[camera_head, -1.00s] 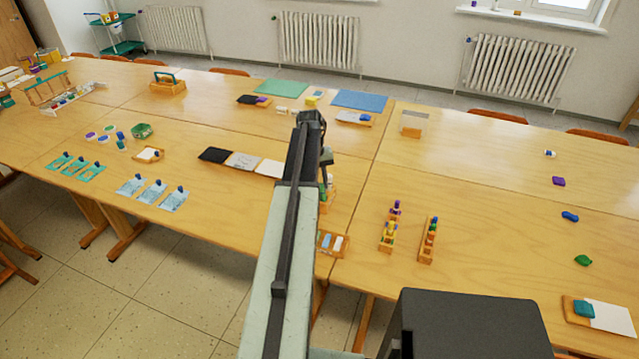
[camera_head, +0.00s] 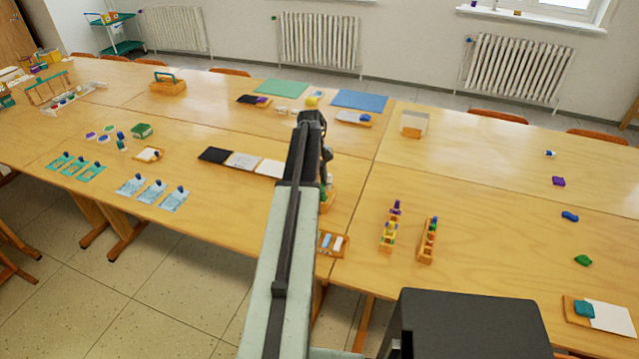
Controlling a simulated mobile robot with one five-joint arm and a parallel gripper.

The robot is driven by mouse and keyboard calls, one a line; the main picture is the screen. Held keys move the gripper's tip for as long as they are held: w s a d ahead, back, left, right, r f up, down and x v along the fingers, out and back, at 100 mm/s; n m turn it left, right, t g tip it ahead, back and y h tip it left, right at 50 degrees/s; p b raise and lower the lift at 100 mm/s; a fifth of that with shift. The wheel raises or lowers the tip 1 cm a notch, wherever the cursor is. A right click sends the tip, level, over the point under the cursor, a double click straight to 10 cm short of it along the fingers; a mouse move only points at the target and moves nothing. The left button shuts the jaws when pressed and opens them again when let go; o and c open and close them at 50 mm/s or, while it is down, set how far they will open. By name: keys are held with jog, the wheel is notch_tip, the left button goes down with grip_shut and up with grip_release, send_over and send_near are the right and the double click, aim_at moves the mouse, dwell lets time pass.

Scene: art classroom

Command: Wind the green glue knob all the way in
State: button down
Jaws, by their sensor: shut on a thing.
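My gripper (camera_head: 328,168) points down just right of my arm, over a small wooden holder (camera_head: 328,203) on the table. The gripper is small in view and partly covered by my arm. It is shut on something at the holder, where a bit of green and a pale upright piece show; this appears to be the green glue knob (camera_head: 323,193). The knob's outline and how far it is wound cannot be made out.
A wooden tray (camera_head: 333,253) with pale pieces lies in front of the holder. Two wooden racks (camera_head: 388,236) (camera_head: 428,242) with coloured pieces stand to the right. Black, grey and white sheets (camera_head: 243,161) lie to the left. The table between the holder and racks is clear.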

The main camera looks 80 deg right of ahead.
dwell(0.3)
jog(key=c, duration=1.2)
grip_release()
jog(key=shift+r, duration=0.1)
jog(key=r+p, duration=0.5)
jog(key=w+r+p, duration=0.1)
jog(key=r+p, duration=0.1)
jog(key=p, duration=0.1)
jog(key=shift+d+r, duration=0.1)
jog(key=shift+r, duration=0.3)
jog(key=shift+f, duration=0.1)
